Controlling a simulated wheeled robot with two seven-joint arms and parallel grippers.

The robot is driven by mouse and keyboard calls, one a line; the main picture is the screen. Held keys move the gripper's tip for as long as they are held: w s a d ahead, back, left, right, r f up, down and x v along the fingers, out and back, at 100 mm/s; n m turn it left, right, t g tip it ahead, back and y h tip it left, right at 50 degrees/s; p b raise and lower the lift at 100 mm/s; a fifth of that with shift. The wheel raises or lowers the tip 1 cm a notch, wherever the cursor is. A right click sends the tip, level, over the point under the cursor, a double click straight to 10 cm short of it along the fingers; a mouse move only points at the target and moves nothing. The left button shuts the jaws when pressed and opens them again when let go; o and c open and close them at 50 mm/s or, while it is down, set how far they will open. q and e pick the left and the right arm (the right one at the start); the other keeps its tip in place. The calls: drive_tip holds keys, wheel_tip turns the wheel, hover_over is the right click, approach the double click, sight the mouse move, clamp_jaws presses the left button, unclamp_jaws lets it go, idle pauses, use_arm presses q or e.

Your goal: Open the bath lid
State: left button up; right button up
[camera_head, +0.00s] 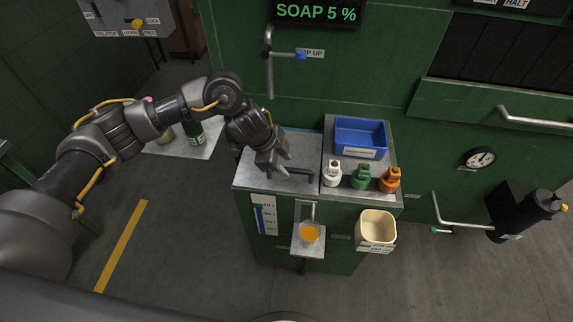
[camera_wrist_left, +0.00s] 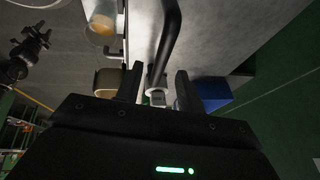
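The bath lid (camera_head: 256,176) is a flat grey plate on the left part of the green cabinet's top. It lies flat and shut, with a dark bar handle (camera_head: 298,172) near its right side. My left gripper (camera_head: 286,163) is over the lid, with its fingertips close to the handle's left end. In the left wrist view its two fingers (camera_wrist_left: 157,88) stand apart, and the dark curved handle (camera_wrist_left: 168,40) shows in line with the gap between them. I cannot tell whether the fingers touch the handle. My right gripper is not in view.
Right of the lid stand a blue bin (camera_head: 358,133) and white (camera_head: 332,174), green (camera_head: 361,177) and orange (camera_head: 390,180) bottles. A wall pipe lever (camera_head: 270,65) rises behind.

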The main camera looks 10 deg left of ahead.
use_arm(q)
drive_tip(key=shift+x, duration=1.2)
clamp_jaws()
